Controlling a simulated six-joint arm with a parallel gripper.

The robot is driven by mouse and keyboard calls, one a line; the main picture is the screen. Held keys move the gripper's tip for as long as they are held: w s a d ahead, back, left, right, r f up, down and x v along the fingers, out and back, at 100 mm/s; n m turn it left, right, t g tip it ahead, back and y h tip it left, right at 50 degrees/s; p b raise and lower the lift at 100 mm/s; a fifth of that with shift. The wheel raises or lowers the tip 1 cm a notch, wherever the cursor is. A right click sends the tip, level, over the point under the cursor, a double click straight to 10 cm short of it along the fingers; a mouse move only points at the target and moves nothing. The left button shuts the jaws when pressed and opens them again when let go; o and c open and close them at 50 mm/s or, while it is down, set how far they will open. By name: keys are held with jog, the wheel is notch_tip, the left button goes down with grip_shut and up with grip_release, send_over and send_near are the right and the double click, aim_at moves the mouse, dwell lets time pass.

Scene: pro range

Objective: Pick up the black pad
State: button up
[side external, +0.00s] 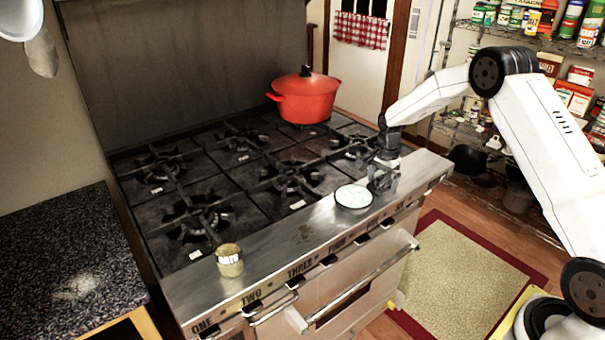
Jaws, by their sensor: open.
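My gripper (381,187) is open and points down over the steel front ledge of the range, right of a round pale dish with a dark rim (354,197). I cannot make out a separate black pad. The dark gripper blends with the dark cooktop behind it, and it may hide something small beneath it. I cannot tell whether the fingertips touch the ledge.
A red lidded pot (305,98) stands at the back right of the black-grated cooktop (255,178). A small jar (229,260) stands on the ledge at the left. The ledge (300,236) between jar and dish is clear. Stocked shelves stand at the right.

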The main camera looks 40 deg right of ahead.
dwell(0.3)
jog(key=c, duration=1)
jog(key=shift+r, duration=0.15)
jog(key=shift+c, duration=0.2)
jog(key=shift+r, duration=0.75)
jog(key=s+a+r, duration=0.4)
jog(key=s+r, duration=0.7)
jog(key=s, duration=0.2)
jog(key=shift+s+r, duration=0.15)
jog(key=shift+s, duration=0.05)
